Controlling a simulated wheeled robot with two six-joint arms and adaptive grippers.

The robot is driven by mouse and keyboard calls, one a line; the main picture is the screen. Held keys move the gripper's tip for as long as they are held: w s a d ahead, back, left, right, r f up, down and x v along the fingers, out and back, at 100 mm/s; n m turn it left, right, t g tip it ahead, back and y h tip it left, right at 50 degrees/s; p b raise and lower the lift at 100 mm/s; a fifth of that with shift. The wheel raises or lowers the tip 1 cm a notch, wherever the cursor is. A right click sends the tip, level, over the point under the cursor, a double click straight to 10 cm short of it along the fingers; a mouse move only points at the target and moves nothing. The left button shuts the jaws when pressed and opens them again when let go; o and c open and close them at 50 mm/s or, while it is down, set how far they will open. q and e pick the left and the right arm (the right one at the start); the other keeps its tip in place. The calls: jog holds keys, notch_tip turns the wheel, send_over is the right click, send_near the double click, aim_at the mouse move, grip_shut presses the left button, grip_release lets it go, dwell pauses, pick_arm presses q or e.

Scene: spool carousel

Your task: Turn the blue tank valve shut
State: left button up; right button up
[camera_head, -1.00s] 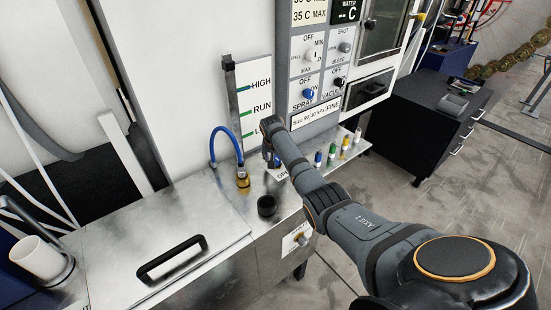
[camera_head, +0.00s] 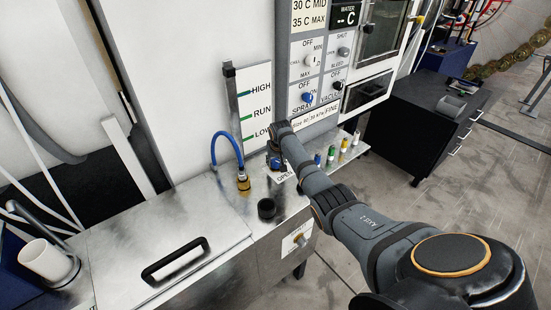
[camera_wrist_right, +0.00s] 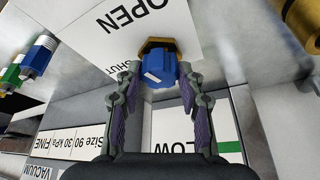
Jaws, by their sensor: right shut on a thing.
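The blue tank valve (camera_wrist_right: 158,68) is a faceted blue knob on a brass-coloured collar, in the upper middle of the right wrist view. A white plate (camera_wrist_right: 100,35) marked OPEN and SHUT lies beside it. My right gripper (camera_wrist_right: 158,78) has one finger on each side of the knob and is shut on it. In the head view the valve (camera_head: 273,162) shows as a bit of blue under my right gripper (camera_head: 276,150), on the steel top; the wrist hides much of it. My left gripper is not in view.
A level board (camera_head: 254,105) and control panel (camera_head: 318,60) rise behind.

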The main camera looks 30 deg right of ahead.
jog(key=shift+d+r+n+y, duration=0.15)
jog(key=shift+n+y, duration=0.25)
jog(key=shift+n, duration=0.6)
jog(key=shift+f+n+t+y, duration=0.2)
jog(key=shift+n+t+y, duration=0.1)
jog(key=shift+n, duration=0.6)
jog(key=n+y+b, duration=0.1)
jog(key=n+b, duration=0.1)
jog(key=shift+d+f+n, duration=0.1)
jog(key=shift+f+n, duration=0.05)
jog(key=shift+n, duration=0.25)
jog(key=n+y+b, duration=0.1)
jog(key=n+b, duration=0.2)
jog(key=b, duration=0.3)
jog(key=n+g+y+b, duration=0.1)
jog(key=n+b, duration=0.3)
jog(key=b, duration=0.2)
jog(key=shift+w+d+f+y+b, duration=0.1)
jog(key=shift+y+b, duration=0.3)
jog(key=shift+r+n+g+b, duration=0.2)
jog(key=shift+n+g+b, duration=0.1)
jog(key=shift+n+b, duration=0.3)
jog(key=shift+r, duration=0.1)
